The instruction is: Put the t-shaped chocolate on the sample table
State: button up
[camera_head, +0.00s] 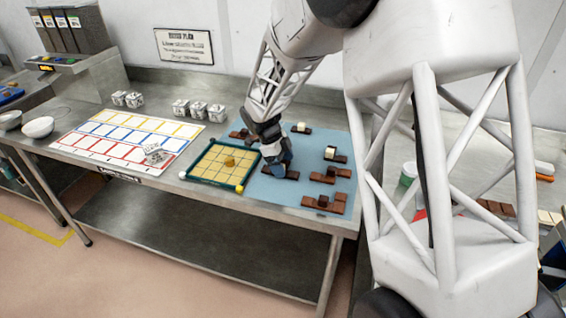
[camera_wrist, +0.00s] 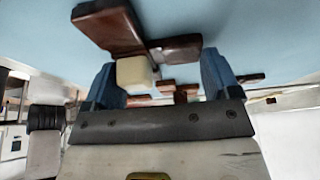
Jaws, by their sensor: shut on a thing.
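My gripper (camera_head: 277,163) is over the blue mat on the steel table, among the chocolates. In the wrist view its blue fingers (camera_wrist: 160,80) are on either side of a brown chocolate piece (camera_wrist: 110,28) with a cream block (camera_wrist: 134,72), and it is shut on that piece. The brown part branches in more than one direction, but the fingers hide part of it, so I cannot be sure of its full shape. Below the gripper, brown chocolate (camera_head: 292,175) shows at the mat, partly hidden. I cannot tell whether the held piece touches the mat.
Several other chocolates, such as a brown one (camera_head: 323,204) and one with a cream block (camera_head: 335,154), lie on the blue mat (camera_head: 259,186). A green-framed yellow grid board (camera_head: 206,180) and a coloured card sheet (camera_head: 100,151) lie left. Dice-like cubes (camera_head: 180,107) stand behind.

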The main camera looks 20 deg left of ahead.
jog(key=o, duration=1)
jog(key=shift+o, duration=0.2)
jog(key=v, duration=1.2)
jog(key=shift+r, duration=0.15)
jog(key=s+d+r+n+y, duration=0.1)
jog(key=s+d+r+n, duration=0.25)
jog(key=d, duration=0.55)
jog(key=s+d+r+n+y, duration=0.15)
jog(key=s+d+r, duration=0.25)
jog(key=d, duration=0.6)
jog(key=s+d+r+n, duration=0.3)
jog(key=s+d+r, duration=0.1)
jog(key=d, duration=0.5)
jog(key=s+d+f+n+t+y, duration=0.1)
jog(key=s+d+n, duration=0.4)
jog(key=s+d, duration=0.4)
jog(key=s+d+f+n+t+y, duration=0.1)
jog(key=s+d+n, duration=0.3)
jog(key=s+d, duration=0.5)
jog(key=shift+s+f+n+t, duration=0.15)
jog(key=shift+s+n+t, duration=0.2)
jog(key=shift+s, duration=2.75)
